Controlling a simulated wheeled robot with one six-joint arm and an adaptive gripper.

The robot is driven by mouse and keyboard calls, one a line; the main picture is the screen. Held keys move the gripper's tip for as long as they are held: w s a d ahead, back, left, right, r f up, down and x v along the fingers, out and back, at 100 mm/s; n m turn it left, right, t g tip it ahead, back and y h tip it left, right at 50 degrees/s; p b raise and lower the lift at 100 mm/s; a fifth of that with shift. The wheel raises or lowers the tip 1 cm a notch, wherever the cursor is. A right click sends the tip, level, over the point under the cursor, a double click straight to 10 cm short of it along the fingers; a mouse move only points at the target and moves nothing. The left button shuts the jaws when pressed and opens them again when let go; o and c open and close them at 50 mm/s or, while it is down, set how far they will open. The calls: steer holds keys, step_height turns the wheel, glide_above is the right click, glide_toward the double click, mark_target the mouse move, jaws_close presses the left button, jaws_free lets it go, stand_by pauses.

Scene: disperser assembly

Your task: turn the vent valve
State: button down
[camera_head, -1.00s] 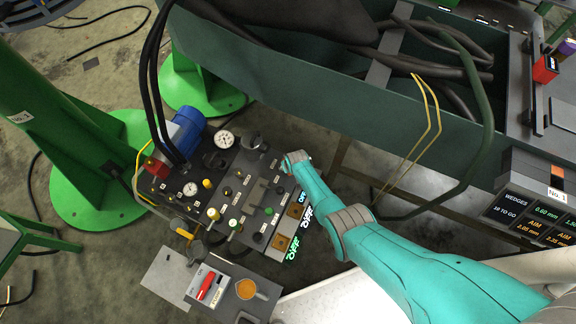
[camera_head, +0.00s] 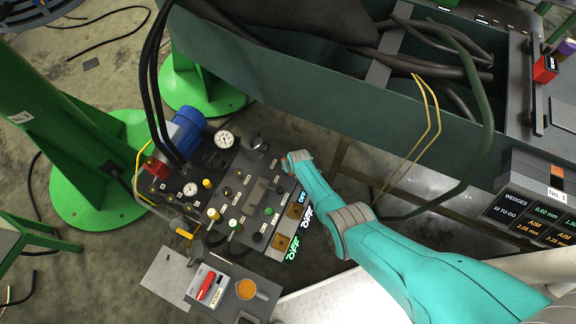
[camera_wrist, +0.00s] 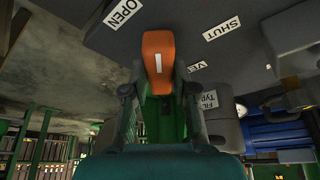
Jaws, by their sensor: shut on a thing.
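In the wrist view, the vent valve's orange handle (camera_wrist: 158,48) with a white line on it lies between the fingers of my gripper (camera_wrist: 158,92). The gripper is shut on it. The handle points up the picture, between the OPEN label (camera_wrist: 124,12) at upper left and the SHUT label (camera_wrist: 221,29) at upper right. A partly covered label beginning VE (camera_wrist: 196,67) sits beside the handle. In the head view, my arm reaches the back right edge of the dark control panel (camera_head: 222,188); I cannot make out the handle there.
The panel carries gauges (camera_head: 224,139), several knobs and lit tags (camera_head: 292,249). A blue motor (camera_head: 187,130) and black hoses stand at its left. A dark green trough (camera_head: 300,95) runs close behind my arm.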

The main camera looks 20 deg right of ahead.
steer(key=n+y, duration=0.1)
steer(key=n, duration=0.3)
steer(key=shift+d+n+g+y, duration=0.1)
steer(key=shift+n+g+y, duration=0.2)
steer(key=shift+n+y, duration=0.1)
steer(key=shift+n+g, duration=0.3)
steer(key=shift+n, duration=0.6)
steer(key=shift+n+y, duration=0.4)
steer(key=shift+n, duration=0.2)
steer(key=c, duration=0.9)
jaws_free()
steer(key=shift+s, duration=0.1)
steer(key=shift+d+r, duration=0.15)
steer(key=shift+r, duration=0.1)
steer(key=shift+r, duration=0.15)
steer(key=shift+v, duration=3.35)
